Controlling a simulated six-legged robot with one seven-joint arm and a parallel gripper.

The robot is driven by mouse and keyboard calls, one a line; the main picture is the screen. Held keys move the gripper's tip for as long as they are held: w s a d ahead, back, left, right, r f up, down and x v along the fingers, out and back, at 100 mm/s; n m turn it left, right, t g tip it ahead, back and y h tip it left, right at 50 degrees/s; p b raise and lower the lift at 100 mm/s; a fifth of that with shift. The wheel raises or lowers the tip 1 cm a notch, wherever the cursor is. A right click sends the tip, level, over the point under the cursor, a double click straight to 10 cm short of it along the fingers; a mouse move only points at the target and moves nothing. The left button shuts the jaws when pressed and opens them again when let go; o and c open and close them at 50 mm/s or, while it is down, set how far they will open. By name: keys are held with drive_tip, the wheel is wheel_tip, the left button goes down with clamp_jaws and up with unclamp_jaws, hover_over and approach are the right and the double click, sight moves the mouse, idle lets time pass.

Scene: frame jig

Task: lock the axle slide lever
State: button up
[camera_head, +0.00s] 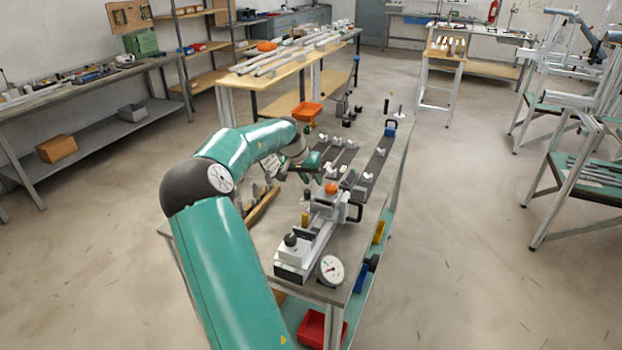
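The frame jig lies along a long grey metal table (262,232). At its near end is a metal slide unit (312,240) with a black round knob (291,240) and an orange knob (331,188). A black handle (356,212) sticks out on its right side. I cannot tell which of these is the axle slide lever, nor whether it is locked. My teal arm reaches over the table from the near left. My gripper (312,167) is low over the table, just behind and left of the orange knob, apparently apart from it. Its fingers are too small and partly hidden to read.
A round dial gauge (331,269) stands at the table's near right corner. Dark rails with white V-blocks (338,142) run behind the slide. An orange bin (306,111) sits at the table's far left. A red bin (318,328) is on the lower shelf.

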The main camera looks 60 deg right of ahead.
clamp_jaws()
drive_tip(key=shift+w+n, duration=0.15)
drive_tip(key=shift+n, duration=0.15)
drive_tip(key=shift+w+a+n+t+y, duration=0.5)
drive_tip(key=shift+a+n+t, duration=0.45)
drive_tip(key=shift+n, duration=1.95)
drive_tip(key=shift+w+a+n+t+y, duration=0.45)
drive_tip(key=shift+n+t, duration=0.8)
drive_tip(key=shift+n, duration=1.65)
drive_tip(key=shift+w+a+n+t+y, duration=0.45)
drive_tip(key=shift+a+n+t, duration=0.55)
drive_tip(key=shift+n, duration=1.9)
drive_tip(key=shift+d+f, duration=0.1)
drive_tip(key=shift+d, duration=0.05)
